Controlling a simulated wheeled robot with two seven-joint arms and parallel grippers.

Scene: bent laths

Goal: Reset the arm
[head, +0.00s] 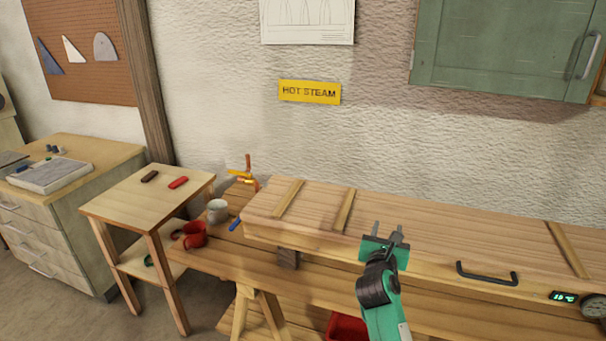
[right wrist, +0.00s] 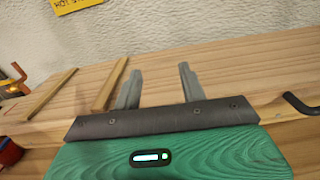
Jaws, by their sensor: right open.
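My right gripper (head: 386,232) is open and empty in the head view, in front of the long wooden steam box (head: 420,225). In the right wrist view its two grey fingers (right wrist: 158,88) stand apart with nothing between them, and the box's wooden lid (right wrist: 230,72) lies behind them. I cannot tell from these views whether the fingers touch the box. My left gripper is not in view.
A black handle (head: 487,274), a temperature display (head: 564,296) and a dial gauge (head: 594,306) are on the box front. A grey mug (head: 217,211), a red mug (head: 194,235) and a valve (head: 246,175) stand left of it. A small table (head: 140,205) stands further left.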

